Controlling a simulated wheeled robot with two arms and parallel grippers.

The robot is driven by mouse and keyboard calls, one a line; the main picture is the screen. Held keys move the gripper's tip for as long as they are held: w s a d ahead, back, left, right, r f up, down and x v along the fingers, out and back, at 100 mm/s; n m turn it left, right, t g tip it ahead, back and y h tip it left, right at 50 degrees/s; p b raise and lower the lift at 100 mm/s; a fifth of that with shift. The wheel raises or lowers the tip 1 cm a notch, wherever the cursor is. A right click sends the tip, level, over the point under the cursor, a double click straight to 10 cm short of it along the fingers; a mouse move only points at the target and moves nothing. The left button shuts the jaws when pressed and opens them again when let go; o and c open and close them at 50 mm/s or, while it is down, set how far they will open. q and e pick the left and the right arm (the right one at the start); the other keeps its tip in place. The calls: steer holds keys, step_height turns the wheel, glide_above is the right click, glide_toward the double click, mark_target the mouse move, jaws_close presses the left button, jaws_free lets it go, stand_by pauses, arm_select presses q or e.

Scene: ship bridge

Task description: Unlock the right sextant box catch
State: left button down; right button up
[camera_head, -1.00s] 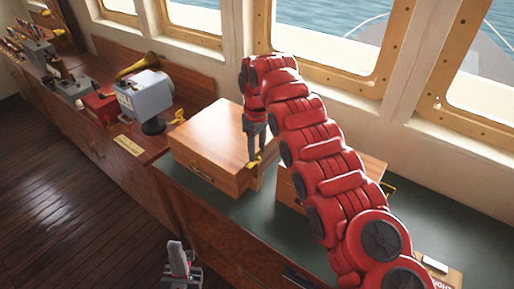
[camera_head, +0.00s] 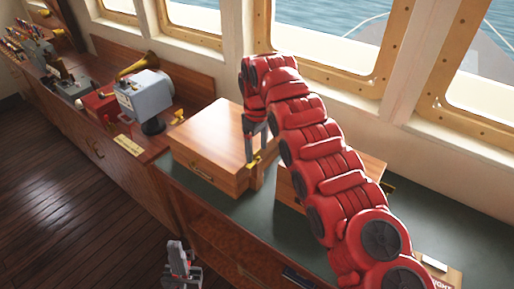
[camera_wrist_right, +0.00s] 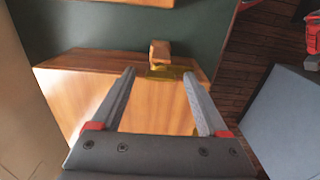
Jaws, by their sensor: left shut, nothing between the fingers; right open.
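The wooden sextant box (camera_head: 212,140) sits on the green counter in the head view, with a handle on its front. A brass catch (camera_head: 254,161) is on its right side. In the right wrist view the catch (camera_wrist_right: 166,72) lies at the box's far edge, with a small wooden block (camera_wrist_right: 160,51) just beyond it. My right gripper (camera_wrist_right: 161,74) is open, its fingertips on either side of the catch with nothing held; whether they touch it I cannot tell. My left gripper (camera_head: 180,262) is shut and empty, low in the head view, away from the box.
A second wooden box (camera_head: 286,186) stands to the right, partly hidden by my right arm. Another brass piece (camera_head: 179,117) shows at the first box's left side. A grey device (camera_head: 146,97) and a brass horn (camera_head: 137,66) stand left. Windows line the back.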

mark_target(257, 151)
steer(key=shift+r, duration=0.65)
step_height(257, 151, up, 16)
steer(key=p, duration=1.4)
steer(key=shift+p, duration=0.3)
